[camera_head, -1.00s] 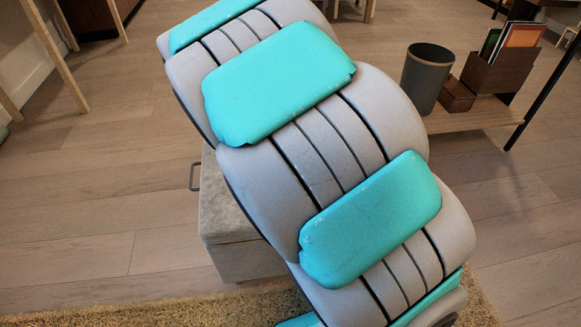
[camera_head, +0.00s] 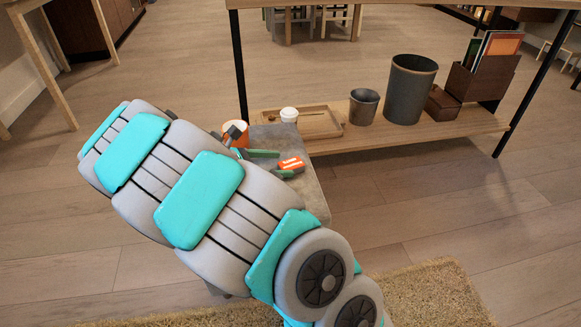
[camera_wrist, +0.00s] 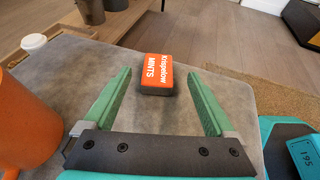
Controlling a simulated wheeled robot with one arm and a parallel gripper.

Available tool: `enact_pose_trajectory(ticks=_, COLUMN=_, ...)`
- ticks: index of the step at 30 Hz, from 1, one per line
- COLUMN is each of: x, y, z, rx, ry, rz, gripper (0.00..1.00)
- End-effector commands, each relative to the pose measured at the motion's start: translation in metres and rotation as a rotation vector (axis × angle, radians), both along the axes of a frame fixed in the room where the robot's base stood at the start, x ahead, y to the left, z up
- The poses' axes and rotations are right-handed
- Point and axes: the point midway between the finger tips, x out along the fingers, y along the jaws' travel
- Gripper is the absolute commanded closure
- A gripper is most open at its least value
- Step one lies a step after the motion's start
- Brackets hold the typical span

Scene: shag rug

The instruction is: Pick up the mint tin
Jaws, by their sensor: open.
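The mint tin (camera_wrist: 156,72) is a small orange box with white lettering and dark sides. It lies flat on a grey ottoman (camera_wrist: 255,95), and the head view shows it too (camera_head: 290,163). My gripper (camera_wrist: 159,80) is open, its two green fingers spread with a gap between them. In the wrist view the tin shows just beyond the fingertips, in line with the gap. In the head view my gripper (camera_head: 283,163) is close to the tin.
An orange cup (camera_wrist: 25,120) stands on the ottoman to the left of my gripper. Behind is a low wooden shelf (camera_head: 440,132) with a tray (camera_head: 325,130), a white cup (camera_head: 289,114), bins (camera_head: 408,90) and a box. A shag rug (camera_head: 430,295) lies in front.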

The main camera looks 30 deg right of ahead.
Motion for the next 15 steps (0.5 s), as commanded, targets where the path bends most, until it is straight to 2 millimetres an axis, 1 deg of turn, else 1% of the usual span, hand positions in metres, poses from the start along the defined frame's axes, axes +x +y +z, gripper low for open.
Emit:
enact_pose_trajectory(ticks=9, x=0.001, y=-0.039, z=-0.016, rx=-0.002, ry=0.002, rz=-0.006, gripper=0.1)
enact_pose_trajectory(ticks=12, x=0.002, y=-0.045, z=-0.019, rx=0.0, ry=0.001, rz=-0.003, gripper=0.1)
enact_pose_trajectory(ticks=15, x=0.002, y=-0.045, z=-0.018, rx=0.001, ry=-0.001, rz=-0.001, gripper=0.1)
